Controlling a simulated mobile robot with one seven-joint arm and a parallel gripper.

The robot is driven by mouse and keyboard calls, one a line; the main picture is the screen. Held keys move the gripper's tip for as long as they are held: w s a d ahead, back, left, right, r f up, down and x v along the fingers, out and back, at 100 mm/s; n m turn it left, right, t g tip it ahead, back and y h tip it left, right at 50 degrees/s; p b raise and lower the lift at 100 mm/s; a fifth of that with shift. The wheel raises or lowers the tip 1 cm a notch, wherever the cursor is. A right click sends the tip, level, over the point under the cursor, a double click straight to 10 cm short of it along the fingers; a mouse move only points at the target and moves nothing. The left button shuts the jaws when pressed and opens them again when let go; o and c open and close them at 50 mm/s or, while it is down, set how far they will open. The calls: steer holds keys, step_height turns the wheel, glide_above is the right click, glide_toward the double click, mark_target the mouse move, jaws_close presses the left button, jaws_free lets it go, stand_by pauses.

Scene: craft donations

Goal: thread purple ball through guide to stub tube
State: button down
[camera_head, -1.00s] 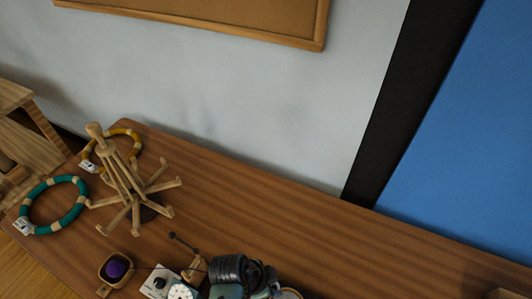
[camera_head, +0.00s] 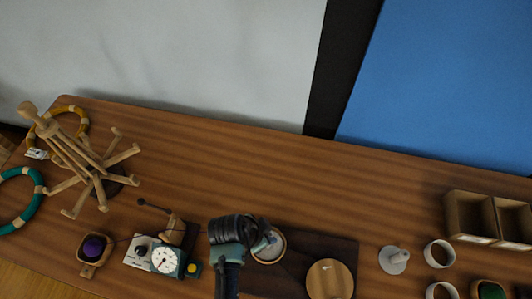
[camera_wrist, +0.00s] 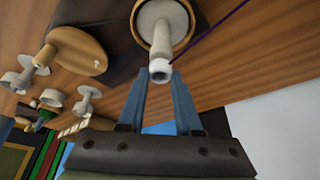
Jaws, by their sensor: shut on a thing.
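The purple ball (camera_head: 94,247) sits in a small wooden holder at the lower left of the head view. Its thin purple strand runs right, past the wooden guide (camera_head: 174,231), toward my gripper (camera_head: 262,245). I cannot tell whether it passes through the guide's eye. In the wrist view, the strand (camera_wrist: 216,31) reaches a small white piece (camera_wrist: 160,71) between my fingertips (camera_wrist: 160,78), and my gripper is shut there. A pale stub tube (camera_wrist: 163,26) on a round wooden-rimmed base lies just beyond, lined up with the white piece; whether they touch is unclear.
A white box with a dial (camera_head: 164,260) stands left of my gripper. A round wooden lid (camera_head: 329,279) is to the right, then a grey peg (camera_head: 394,258) and white rings (camera_head: 439,253). A wooden peg stand (camera_head: 80,165) stands left. The table behind is clear.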

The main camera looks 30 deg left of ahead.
steer(key=shift+f, duration=0.25)
steer(key=c, duration=0.5)
jaws_free()
steer(key=shift+r, duration=0.1)
steer(key=b+v, duration=0.1)
steer(key=v, duration=1.2)
steer(key=shift+s, duration=0.1)
